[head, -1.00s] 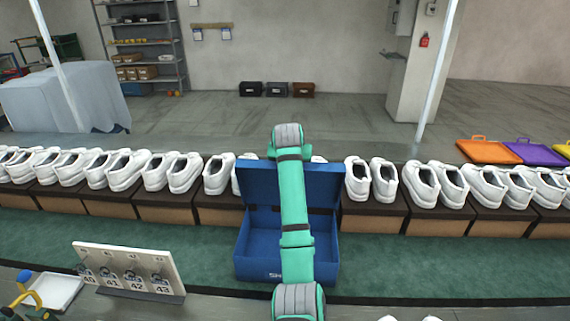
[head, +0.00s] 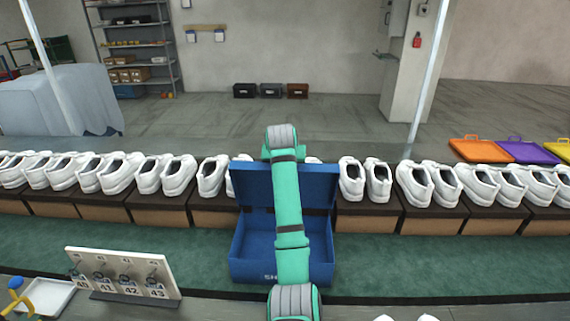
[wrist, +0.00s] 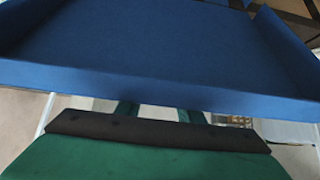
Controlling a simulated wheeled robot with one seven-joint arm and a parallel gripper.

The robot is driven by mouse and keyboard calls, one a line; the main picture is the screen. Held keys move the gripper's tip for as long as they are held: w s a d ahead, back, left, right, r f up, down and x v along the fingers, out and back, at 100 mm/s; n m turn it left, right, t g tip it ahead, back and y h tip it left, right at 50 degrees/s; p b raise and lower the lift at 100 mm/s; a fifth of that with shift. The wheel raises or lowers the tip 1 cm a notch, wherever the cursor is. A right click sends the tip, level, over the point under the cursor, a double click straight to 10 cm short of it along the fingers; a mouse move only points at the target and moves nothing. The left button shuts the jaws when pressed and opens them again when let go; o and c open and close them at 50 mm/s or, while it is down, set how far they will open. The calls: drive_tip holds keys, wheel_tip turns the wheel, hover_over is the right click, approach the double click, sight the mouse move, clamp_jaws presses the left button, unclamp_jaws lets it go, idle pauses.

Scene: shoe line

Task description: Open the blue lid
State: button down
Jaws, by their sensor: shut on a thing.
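The blue lid (head: 320,187) stands raised, close to upright, at the back of the blue box (head: 252,257). The box is open at the front of the shoe row, and its inside looks empty where I can see it. My green arm crosses in front of the box and lid and hides their middle. In the wrist view the lid (wrist: 170,50) fills the upper part. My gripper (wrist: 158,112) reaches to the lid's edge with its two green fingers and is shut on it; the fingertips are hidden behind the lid. In the head view the arm hides the fingers.
White shoes (head: 415,185) on brown boxes (head: 430,222) line up behind and on both sides. A numbered hook board (head: 122,270) and a white tray (head: 50,297) stand at the front left. Green surface is clear beside the box.

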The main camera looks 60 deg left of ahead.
drive_tip(key=shift+d+f, duration=0.1)
drive_tip(key=shift+f, duration=0.65)
drive_tip(key=c, duration=1.2)
unclamp_jaws()
drive_tip(key=shift+r, duration=0.25)
drive_tip(key=v, duration=1)
drive_tip(key=shift+d+r, duration=0.1)
drive_tip(key=shift+r, duration=0.15)
